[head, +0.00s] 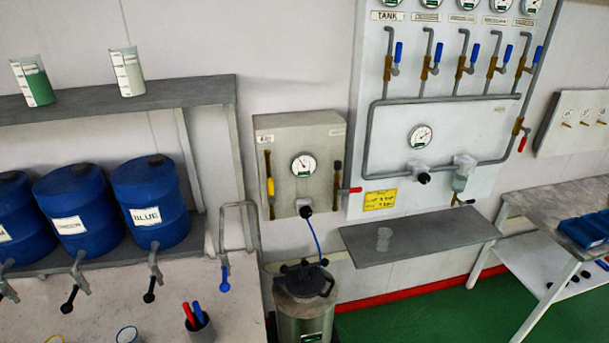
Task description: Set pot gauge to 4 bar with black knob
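A grey wall box (268,131) hangs above a steel pressure pot (304,318) with a black clamped lid. The box has a round white gauge (303,165) on its front; its needle reading is too small to tell. Below the gauge is a black knob (306,211). A blue hose (316,238) runs from under the knob down to the pot lid. A second gauge (420,136) with another black knob (424,178) is on the white panel (385,200) to the right. Neither of my grippers shows in the head view.
A grey shelf (420,239) with a clear cup (384,239) juts out right of the pot. Blue drums (151,201) and a bench (95,310) stand left. Green floor (430,315) is open at lower right.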

